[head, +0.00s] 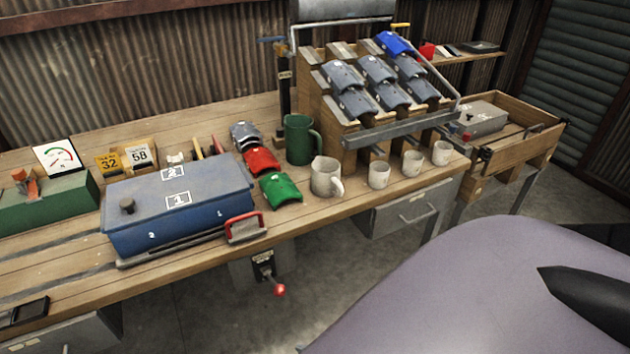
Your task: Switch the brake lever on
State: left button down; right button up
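A lever with a red ball knob (279,290) sticks out from a dark bracket (263,266) under the front edge of the workbench. The lever slants down and forward, with its knob at the low end. A small pale label shows on the bracket but is too small to read. I cannot tell from this view whether the lever is on or off. Neither of my grippers can be made out in the head view.
On the bench (60,275) stand a blue box (180,200) with a red handle (245,228), a green jug (299,140), several mugs and a sloped rack (350,140). A drawer (412,208) is right of the lever. Floor before the lever looks clear.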

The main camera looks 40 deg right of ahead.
aim_at(278, 290)
jog(key=z, duration=1.05)
